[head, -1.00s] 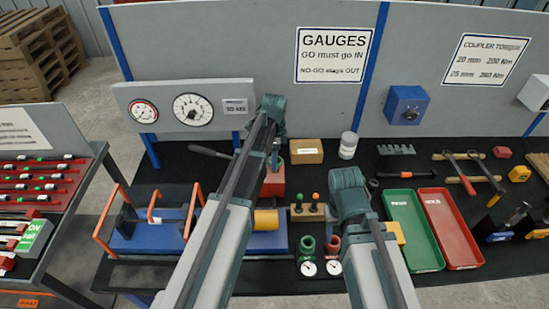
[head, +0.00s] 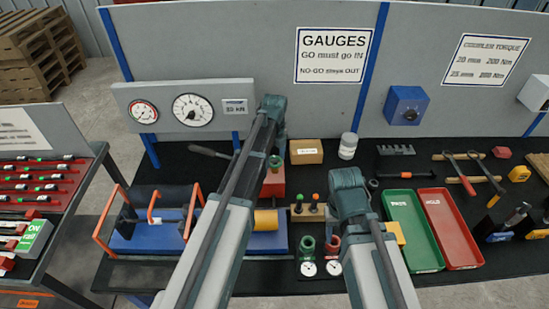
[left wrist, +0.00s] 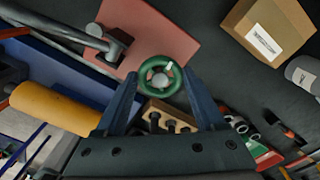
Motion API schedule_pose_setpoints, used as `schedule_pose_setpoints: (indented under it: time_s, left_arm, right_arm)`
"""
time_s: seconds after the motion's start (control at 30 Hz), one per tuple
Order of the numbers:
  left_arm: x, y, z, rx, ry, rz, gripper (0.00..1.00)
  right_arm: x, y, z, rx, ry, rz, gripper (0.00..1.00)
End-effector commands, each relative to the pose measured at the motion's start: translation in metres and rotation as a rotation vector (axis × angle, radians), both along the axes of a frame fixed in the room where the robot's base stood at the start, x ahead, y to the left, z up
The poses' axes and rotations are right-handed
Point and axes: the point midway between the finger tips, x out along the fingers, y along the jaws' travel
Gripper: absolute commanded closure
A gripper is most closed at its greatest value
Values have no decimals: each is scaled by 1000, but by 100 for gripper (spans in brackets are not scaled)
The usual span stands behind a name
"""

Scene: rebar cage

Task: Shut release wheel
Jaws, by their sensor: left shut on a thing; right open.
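The release wheel (left wrist: 161,76) is a small green ring with a pale mark on its rim, standing on a red block (left wrist: 150,32) in the left wrist view. My left gripper (left wrist: 160,78) has its two dark fingers on either side of the wheel and is shut on it. In the head view the left gripper (head: 275,160) is over the red block (head: 273,186), and the arm hides most of the wheel. My right gripper (head: 350,205) is above the bench to the right, open; its fingertips are mostly hidden by its own wrist.
A blue jack bed (head: 150,236) with a yellow cylinder (head: 265,220) lies left of centre. A pump lever (head: 208,151) sticks out left of the block. A cardboard box (head: 306,152), a gauge panel (head: 188,107), a green tray (head: 415,235) and a red tray (head: 450,230) stand nearby.

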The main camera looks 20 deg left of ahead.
Motion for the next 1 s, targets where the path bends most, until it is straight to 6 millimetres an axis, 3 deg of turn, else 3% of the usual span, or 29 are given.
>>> schedule_pose_setpoints:
  time_s: [0.3,0.8,0.83,1.0]
  left_arm:
    - [0,0,0,1,1,-96,85]
    - [0,0,0,1,1,-113,85]
    - [0,0,0,1,1,-113,27]
    - [0,0,0,1,1,-112,0]
  right_arm:
    - [0,0,0,0,0,0,50]
    - [0,0,0,0,0,0,50]
    - [0,0,0,0,0,0,50]
    - [0,0,0,0,0,0,50]
